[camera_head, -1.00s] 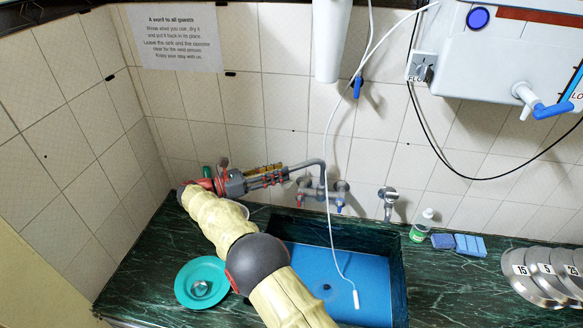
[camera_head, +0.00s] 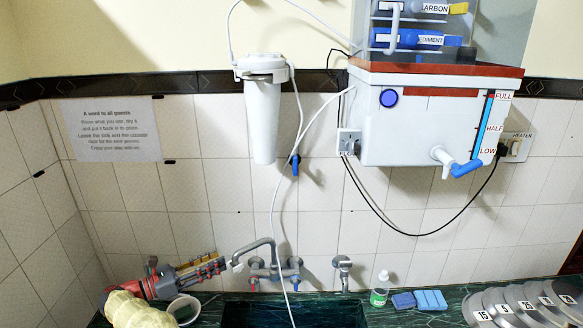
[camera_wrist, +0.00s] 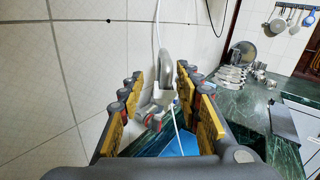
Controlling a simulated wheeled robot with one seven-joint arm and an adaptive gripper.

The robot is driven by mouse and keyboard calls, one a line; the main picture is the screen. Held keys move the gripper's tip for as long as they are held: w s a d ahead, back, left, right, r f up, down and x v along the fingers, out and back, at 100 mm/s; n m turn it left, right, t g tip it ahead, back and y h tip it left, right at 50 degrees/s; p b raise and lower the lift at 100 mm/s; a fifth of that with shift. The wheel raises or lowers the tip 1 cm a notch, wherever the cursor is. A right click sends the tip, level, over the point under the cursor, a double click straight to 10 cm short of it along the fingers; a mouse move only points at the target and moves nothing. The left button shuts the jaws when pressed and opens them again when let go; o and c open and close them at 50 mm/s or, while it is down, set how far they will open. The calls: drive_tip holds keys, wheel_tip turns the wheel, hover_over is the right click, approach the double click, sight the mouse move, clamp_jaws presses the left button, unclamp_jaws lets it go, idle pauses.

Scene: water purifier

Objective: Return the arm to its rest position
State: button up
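My arm (camera_head: 137,312) enters at the bottom left of the head view, only its last pale-covered part showing. My gripper (camera_head: 222,264) is by the tiled wall, pointing right toward the grey tap (camera_head: 262,250). In the wrist view my gripper (camera_wrist: 160,82) has its two yellow-padded fingers wide apart. Nothing is held between them. The tap (camera_wrist: 165,85) shows beyond the fingers in that view, and I cannot tell whether they touch it.
A cup (camera_head: 184,308) stands below my gripper. The sink (camera_head: 300,312) is right of it. A green bottle (camera_head: 380,290), blue sponges (camera_head: 418,300) and numbered metal discs (camera_head: 515,305) line the counter. The white purifier (camera_head: 425,125) and filter housing (camera_head: 264,115) hang above.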

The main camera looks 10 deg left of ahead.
wheel_tip(320, 180, down, 12)
drive_tip(key=s+m+g+y, duration=0.1)
drive_tip(key=m+g+y, duration=0.1)
drive_tip(key=y, duration=0.1)
drive_tip(key=s+d+f+m+g+y, duration=0.25)
drive_tip(key=s+d+m+g, duration=0.2)
drive_tip(key=d, duration=0.35)
drive_tip(key=s+d+r+m+y+b, duration=0.1)
drive_tip(key=s+d+r+m, duration=0.5)
drive_tip(key=d, duration=0.8)
drive_tip(key=s+d+r+m+y+b, duration=0.1)
drive_tip(key=s+d+r+m+y, duration=0.3)
drive_tip(key=s+d, duration=0.9)
drive_tip(key=s+d+r+m+y+b, duration=0.2)
drive_tip(key=s+d+r+m, duration=0.7)
drive_tip(key=d, duration=0.5)
drive_tip(key=shift+s+d+r+m+y, duration=0.4)
drive_tip(key=shift+r+m+y, duration=0.1)
drive_tip(key=shift+m, duration=0.65)
